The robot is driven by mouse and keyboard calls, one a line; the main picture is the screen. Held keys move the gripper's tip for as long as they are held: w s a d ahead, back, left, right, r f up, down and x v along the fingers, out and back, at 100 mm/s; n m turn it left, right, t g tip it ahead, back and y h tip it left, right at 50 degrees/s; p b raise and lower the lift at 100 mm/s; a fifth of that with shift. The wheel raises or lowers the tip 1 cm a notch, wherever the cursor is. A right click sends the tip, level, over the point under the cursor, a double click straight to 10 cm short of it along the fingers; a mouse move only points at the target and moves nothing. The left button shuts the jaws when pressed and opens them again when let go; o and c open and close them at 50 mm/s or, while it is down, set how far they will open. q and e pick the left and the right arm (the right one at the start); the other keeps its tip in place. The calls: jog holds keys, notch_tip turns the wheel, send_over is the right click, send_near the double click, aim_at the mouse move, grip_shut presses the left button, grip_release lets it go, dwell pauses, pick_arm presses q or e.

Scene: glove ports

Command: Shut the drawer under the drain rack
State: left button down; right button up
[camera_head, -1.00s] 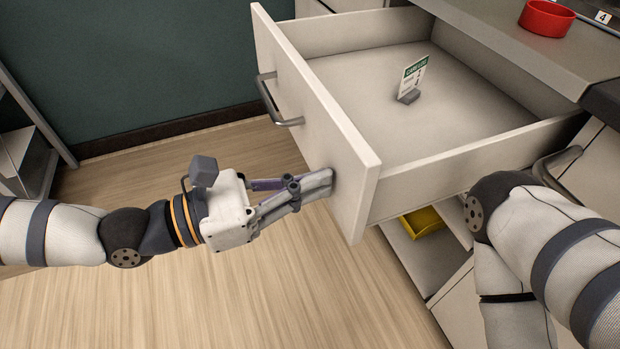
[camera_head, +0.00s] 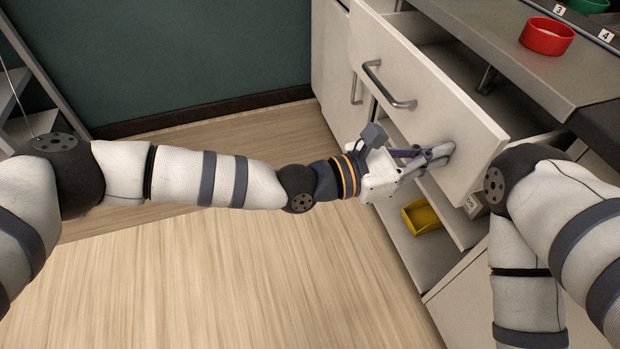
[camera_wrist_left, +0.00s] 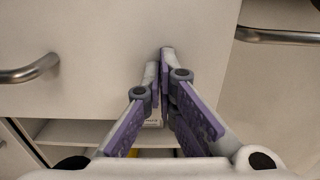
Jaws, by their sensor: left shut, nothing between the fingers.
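My left gripper (camera_head: 446,150) is shut and empty. Its fingertips press against or sit very close to the drawer front near its right end; contact is hard to confirm. They also show in the left wrist view (camera_wrist_left: 162,55). My right gripper is out of view. No drain rack is recognisable.
A red bowl (camera_head: 547,36) stands on the counter (camera_head: 500,40), with a green bowl (camera_head: 588,5) behind. A yellow bin (camera_head: 422,217) sits on an open shelf below the drawer. My right arm is close to the drawer's right side. The floor (camera_head: 260,270) is clear.

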pick_arm(q)
jog(key=b+x, duration=0.1)
jog(key=x, duration=0.2)
jog(key=b+x, duration=0.1)
jog(key=x, duration=0.3)
jog(key=b+x, duration=0.2)
jog(key=x, duration=0.1)
jog(key=shift+w+d+f, duration=0.1)
jog(key=shift+f, duration=0.2)
jog(key=shift+b+x, duration=0.3)
jog(key=shift+x, duration=0.5)
jog(key=shift+r, duration=0.3)
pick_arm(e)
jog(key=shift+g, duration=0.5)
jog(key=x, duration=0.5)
pick_arm(q)
jog(key=shift+r, duration=0.15)
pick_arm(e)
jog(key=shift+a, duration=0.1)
